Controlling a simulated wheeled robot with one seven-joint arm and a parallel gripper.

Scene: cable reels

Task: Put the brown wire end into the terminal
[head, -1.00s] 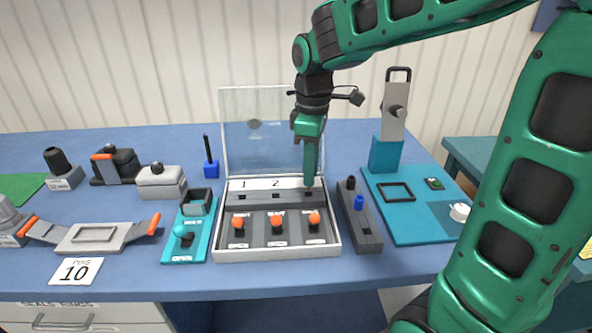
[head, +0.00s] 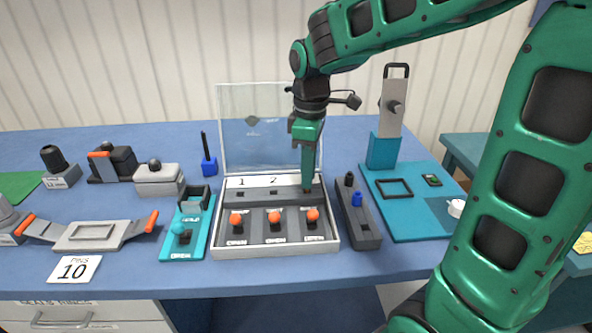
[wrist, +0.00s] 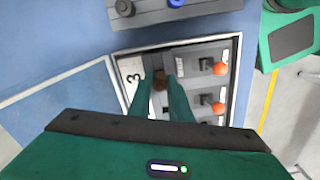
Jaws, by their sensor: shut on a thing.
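The terminal (head: 334,238) is an open grey box with a raised clear lid, numbered slots along its back strip and a row of orange-knobbed levers marked OPEN. My gripper (head: 306,188) points down at the slot on the right, by number 3. In the wrist view my gripper (wrist: 160,90) is shut on the brown wire end (wrist: 160,80), which sits between the fingertips over that slot. How deep the wire end is in the slot is hidden by the fingers. The lever (head: 313,216) in front of this slot has its orange knob up.
A grey holder (head: 365,232) with a black and a blue wire end stands close to the right of the terminal. A teal station (head: 178,246) stands close on the left. The clear lid (head: 250,125) stands up behind my gripper.

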